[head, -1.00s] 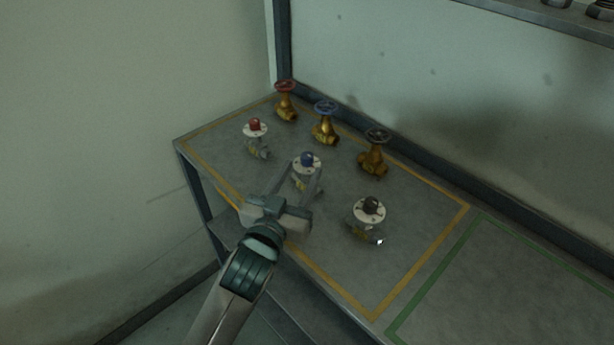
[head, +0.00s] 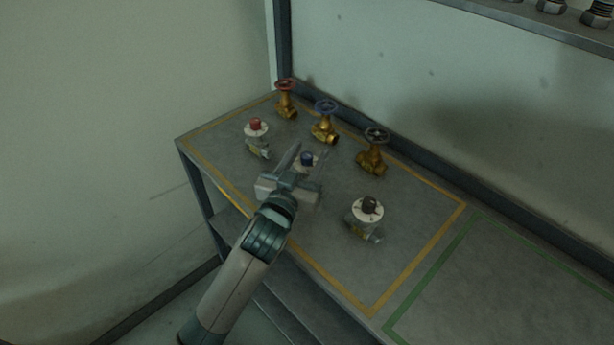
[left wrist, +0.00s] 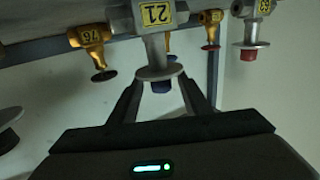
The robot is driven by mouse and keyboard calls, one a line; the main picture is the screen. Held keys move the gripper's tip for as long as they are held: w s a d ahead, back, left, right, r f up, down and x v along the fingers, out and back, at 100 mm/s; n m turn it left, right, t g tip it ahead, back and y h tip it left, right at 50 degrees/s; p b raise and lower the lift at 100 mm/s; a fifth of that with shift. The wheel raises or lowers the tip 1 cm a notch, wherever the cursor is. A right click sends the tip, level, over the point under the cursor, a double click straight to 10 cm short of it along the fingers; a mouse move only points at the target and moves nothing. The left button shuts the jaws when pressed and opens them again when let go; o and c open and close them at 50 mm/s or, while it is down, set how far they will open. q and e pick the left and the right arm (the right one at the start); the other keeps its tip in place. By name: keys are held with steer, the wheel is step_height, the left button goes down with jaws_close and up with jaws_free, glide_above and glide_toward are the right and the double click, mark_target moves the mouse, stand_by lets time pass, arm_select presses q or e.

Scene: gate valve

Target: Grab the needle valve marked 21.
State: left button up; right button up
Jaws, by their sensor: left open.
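The needle valve marked 21 has a grey body, a white round flange and a blue knob (head: 307,158); my gripper partly hides it in the head view. In the left wrist view, which is upside down, its yellow 21 label (left wrist: 156,13) is readable and its blue knob (left wrist: 162,86) points toward my gripper. My left gripper (head: 306,163) is open, with a finger on either side of the blue knob. The fingers (left wrist: 162,90) appear apart from the knob, and I cannot tell whether they touch the flange. My right gripper is not in view.
A red-knobbed needle valve (head: 256,125) stands to the left and a black-knobbed one (head: 369,206) to the right. Brass valves with red (head: 286,86), blue (head: 325,107) and black (head: 376,135) handwheels stand behind. The green-outlined table area (head: 500,290) is clear.

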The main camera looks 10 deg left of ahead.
arm_select(q)
steer(key=shift+w+d+p, duration=0.1)
steer(key=shift+w+p, duration=0.25)
steer(key=shift+w, duration=1.3)
jaws_close()
steer(key=shift+r, duration=0.15)
